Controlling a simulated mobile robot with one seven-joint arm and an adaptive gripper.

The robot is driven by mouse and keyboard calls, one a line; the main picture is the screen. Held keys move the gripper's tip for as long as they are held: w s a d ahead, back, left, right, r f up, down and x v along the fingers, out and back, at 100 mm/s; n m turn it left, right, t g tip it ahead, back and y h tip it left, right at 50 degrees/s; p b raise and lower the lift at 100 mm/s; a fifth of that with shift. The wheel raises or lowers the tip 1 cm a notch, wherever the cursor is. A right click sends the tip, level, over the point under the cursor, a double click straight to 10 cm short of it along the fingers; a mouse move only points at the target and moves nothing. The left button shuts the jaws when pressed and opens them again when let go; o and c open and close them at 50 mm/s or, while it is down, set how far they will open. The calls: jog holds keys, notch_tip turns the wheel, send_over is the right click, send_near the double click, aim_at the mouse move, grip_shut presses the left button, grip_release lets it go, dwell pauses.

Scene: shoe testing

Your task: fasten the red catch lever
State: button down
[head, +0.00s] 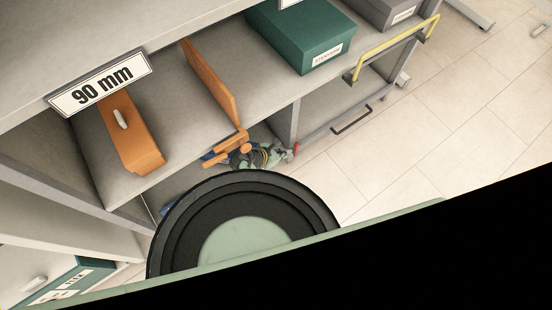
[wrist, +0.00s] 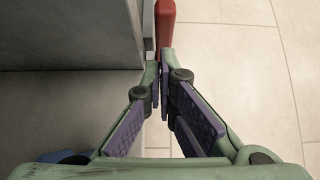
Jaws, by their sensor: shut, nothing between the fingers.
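The red catch lever (wrist: 165,22) shows upright at the top of the wrist view, by the right edge of a grey cabinet part. In the head view a small red piece (head: 296,148) shows at the cabinet's front post, right beside my gripper. My gripper (wrist: 160,76) is shut and empty, its fingertips together just below the lever's visible lower end. I cannot tell whether they touch it. In the head view my gripper (head: 272,155) is small and partly hidden behind my own dark round arm part. The lever's pivot and what it latches onto are hidden.
A grey shelf unit (head: 190,145) holds an orange block with a white handle (head: 130,135), an orange upright panel (head: 210,82) and a green box (head: 300,38). A yellow bar handle (head: 397,46) and a black handle (head: 352,120) stick out at right. Tiled floor (head: 450,120) is clear.

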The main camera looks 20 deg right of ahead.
jog(key=shift+w+d, duration=0.2)
jog(key=shift+d, duration=0.25)
jog(key=shift+w+d+r+g+y+p, duration=0.2)
jog(key=shift+d+y+p, duration=0.3)
jog(key=shift+p, duration=0.7)
jog(key=shift+w+d+r+g+y+p, duration=0.2)
jog(key=shift+d+y+p, duration=0.3)
jog(key=shift+p, duration=0.65)
jog(key=shift+w+d+r+g+y+p, duration=0.2)
jog(key=shift+d+y+p, duration=0.25)
jog(key=shift+p, duration=0.75)
jog(key=shift+r, duration=0.15)
jog(key=shift+r+p, duration=0.7)
jog(key=shift+p, duration=0.2)
jog(key=shift+s+f, duration=0.1)
